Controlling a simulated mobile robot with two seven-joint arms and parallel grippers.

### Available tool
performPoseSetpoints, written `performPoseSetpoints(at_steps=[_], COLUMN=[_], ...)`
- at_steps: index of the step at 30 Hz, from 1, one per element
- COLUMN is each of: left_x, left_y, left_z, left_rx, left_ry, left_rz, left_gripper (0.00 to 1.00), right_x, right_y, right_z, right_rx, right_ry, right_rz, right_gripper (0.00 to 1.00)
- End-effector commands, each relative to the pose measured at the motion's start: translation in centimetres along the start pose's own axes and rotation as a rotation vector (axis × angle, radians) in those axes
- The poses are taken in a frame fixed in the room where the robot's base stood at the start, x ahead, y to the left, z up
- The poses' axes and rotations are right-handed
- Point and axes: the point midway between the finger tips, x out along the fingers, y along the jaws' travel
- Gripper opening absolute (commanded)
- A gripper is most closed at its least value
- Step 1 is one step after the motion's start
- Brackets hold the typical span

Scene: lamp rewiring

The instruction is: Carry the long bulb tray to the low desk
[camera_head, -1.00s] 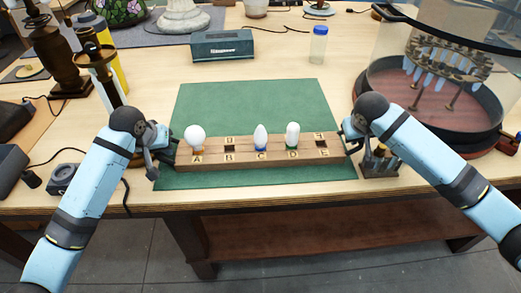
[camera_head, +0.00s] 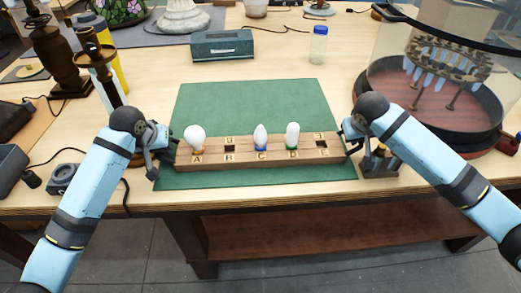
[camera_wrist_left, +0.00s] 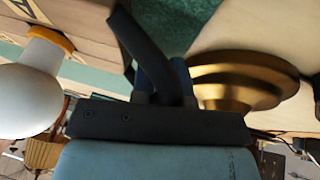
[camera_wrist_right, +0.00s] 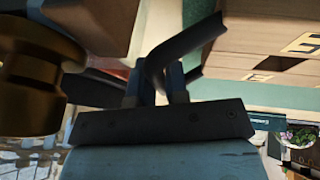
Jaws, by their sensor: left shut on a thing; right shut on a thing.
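The long wooden bulb tray (camera_head: 220,162) lies crosswise over the front of the green mat, with lettered places along it. A round white bulb (camera_head: 194,136) stands at A, a pointed one (camera_head: 260,136) at C and a taller one (camera_head: 292,134) at D; B and E show dark empty holes. My left gripper (camera_head: 173,152) is shut on the tray's left end. My right gripper (camera_head: 346,141) is shut on its right end. The tray also shows in the left wrist view (camera_wrist_left: 98,22) and right wrist view (camera_wrist_right: 250,45). I cannot tell whether it clears the mat. The low desk is not identifiable.
The green mat (camera_head: 250,100) is clear behind the tray. A teal box (camera_head: 222,44) and a small blue-capped bottle (camera_head: 318,45) stand farther back. A large glass-covered round stand (camera_head: 440,100) is at right. Dark lamp parts (camera_head: 55,50) crowd the left.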

Motion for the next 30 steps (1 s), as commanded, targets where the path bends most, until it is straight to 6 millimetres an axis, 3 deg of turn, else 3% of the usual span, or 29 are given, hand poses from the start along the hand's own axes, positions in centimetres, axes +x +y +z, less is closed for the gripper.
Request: performPoseSetpoints(at_steps=[19, 30], left_x=[-0.5, -2.9], left_y=[0.1, 0.6], left_z=[-0.3, -1.3], left_rx=[0.000, 0.000], left_ry=[0.005, 0.005], left_rz=[0.001, 0.001], left_gripper=[0.00, 0.00], right_x=[-0.5, -2.8], right_y=[0.1, 0.7], right_z=[-0.3, -1.2], right_rx=[0.001, 0.001], right_ry=[0.003, 0.003], right_rz=[0.000, 0.000], right_gripper=[0.00, 0.00])
